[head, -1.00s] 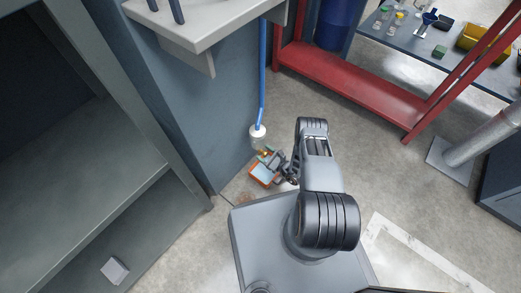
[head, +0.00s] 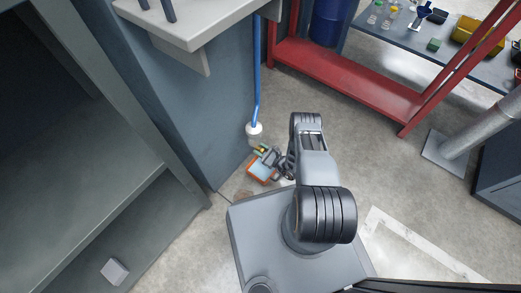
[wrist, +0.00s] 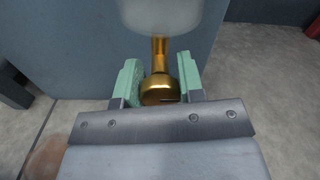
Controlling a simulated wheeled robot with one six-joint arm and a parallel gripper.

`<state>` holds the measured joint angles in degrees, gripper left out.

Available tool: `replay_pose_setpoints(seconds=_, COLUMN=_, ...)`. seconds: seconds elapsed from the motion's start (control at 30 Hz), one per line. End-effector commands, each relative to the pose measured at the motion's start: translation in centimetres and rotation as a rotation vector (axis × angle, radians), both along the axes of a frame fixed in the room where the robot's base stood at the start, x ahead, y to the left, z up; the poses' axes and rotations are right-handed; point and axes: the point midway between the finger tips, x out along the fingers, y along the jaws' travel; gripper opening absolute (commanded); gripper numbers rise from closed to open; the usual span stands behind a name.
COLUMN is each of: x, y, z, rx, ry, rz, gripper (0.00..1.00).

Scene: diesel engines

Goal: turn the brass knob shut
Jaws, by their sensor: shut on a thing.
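The brass knob (wrist: 160,92) is a rounded golden end on a short stem, under a pale translucent fitting (wrist: 170,10) in the wrist view. My gripper (wrist: 161,84) has green-tipped fingers on either side of the knob and is shut on it. In the head view my gripper (head: 266,154) is low down by the blue-grey wall, just below the white fitting (head: 254,128) at the foot of a blue pipe (head: 257,75). The knob is mostly hidden by my gripper there.
A grey shelf (head: 190,20) juts out above, left of the pipe. A grey open cabinet (head: 110,215) stands at left. A red frame (head: 340,85) and a bench (head: 420,45) with small items are at the back right. Concrete floor lies open right of my arm.

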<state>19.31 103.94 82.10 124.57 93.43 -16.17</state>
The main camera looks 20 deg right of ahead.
Motion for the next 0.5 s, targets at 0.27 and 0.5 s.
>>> replay_pose_setpoints(seconds=0.27, x=0.01, y=0.04, z=-0.03, rx=-0.031, ry=-0.023, rz=0.002, gripper=0.12)
replay_pose_setpoints(seconds=0.5, x=0.07, y=0.02, z=-0.07, rx=-0.155, ry=-0.113, rz=0.002, gripper=0.12)
